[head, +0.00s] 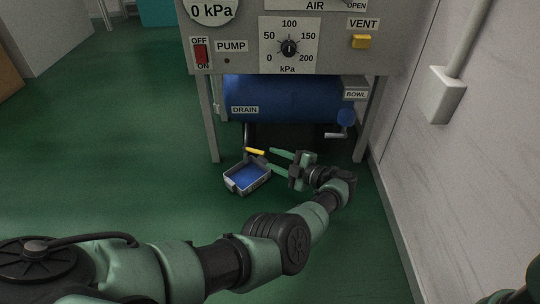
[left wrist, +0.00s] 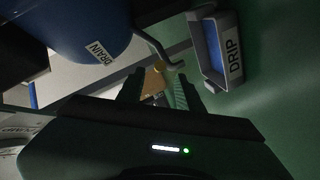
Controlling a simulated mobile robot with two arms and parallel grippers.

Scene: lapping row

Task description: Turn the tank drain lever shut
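The tank is a blue cylinder (head: 285,97) under the panel, with a DRAIN label (head: 244,110) at its left. The yellow drain lever (head: 255,151) shows below it, lying nearly level just above the tray. My left gripper (head: 272,160) is open, its two green fingers pointing left toward the lever. My right gripper is out of view.
A grey drip tray (head: 232,186) with a blue inside stands on the green floor below the lever. The frame's legs (head: 210,130) flank the tank. The wall (head: 445,170) bounds the right side; floor at left is clear.

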